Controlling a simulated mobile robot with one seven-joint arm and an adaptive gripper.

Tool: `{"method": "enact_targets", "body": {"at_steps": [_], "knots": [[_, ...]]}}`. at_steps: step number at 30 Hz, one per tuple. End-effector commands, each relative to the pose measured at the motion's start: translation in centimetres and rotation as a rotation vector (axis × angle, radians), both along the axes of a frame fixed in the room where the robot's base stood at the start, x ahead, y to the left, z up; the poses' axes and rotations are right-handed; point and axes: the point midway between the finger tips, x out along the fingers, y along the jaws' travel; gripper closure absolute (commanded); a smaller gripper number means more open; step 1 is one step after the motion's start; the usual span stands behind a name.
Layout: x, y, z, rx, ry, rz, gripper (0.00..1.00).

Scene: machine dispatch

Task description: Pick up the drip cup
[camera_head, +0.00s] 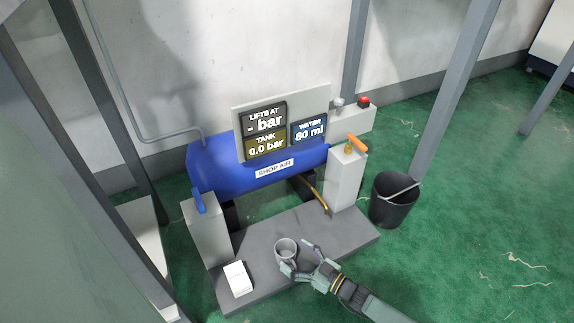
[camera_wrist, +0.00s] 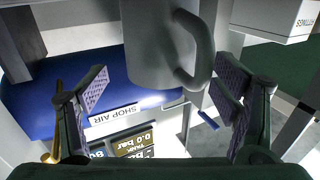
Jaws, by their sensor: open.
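The drip cup (camera_head: 286,243) is a grey mug standing upright on the grey slab in front of the blue tank. In the wrist view the cup (camera_wrist: 160,50) shows large at the top centre, with its handle toward the right finger. My gripper (camera_head: 302,258) is at the cup's near right side in the head view. Its two fingers are spread wide in the wrist view (camera_wrist: 162,88), with the cup's lower part in line with the gap between them. I cannot tell whether either finger touches the cup. The gripper holds nothing.
The blue tank (camera_head: 222,165) has a display panel reading 0.0 bar and 80 ml. A white box (camera_head: 238,279) lies left of the cup on the slab (camera_head: 262,226). Pillars with a blue lever (camera_head: 198,201) and an orange handle (camera_head: 357,144) flank it. A black bucket (camera_head: 392,205) stands right.

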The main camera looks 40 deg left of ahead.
Motion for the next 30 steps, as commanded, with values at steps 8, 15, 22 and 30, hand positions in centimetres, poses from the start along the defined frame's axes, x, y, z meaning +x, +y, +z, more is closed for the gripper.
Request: {"method": "enact_targets", "body": {"at_steps": [8,15,22,30], "knots": [[-0.4,4.0,-0.1,0.002,0.001,0.001,0.19],[-0.3,4.4,0.0,0.0,0.001,-0.001,0.19],[-0.3,4.3,0.0,0.0,0.001,-0.001,0.33],[-0.3,4.3,0.0,0.0,0.001,-0.001,0.51]]}}
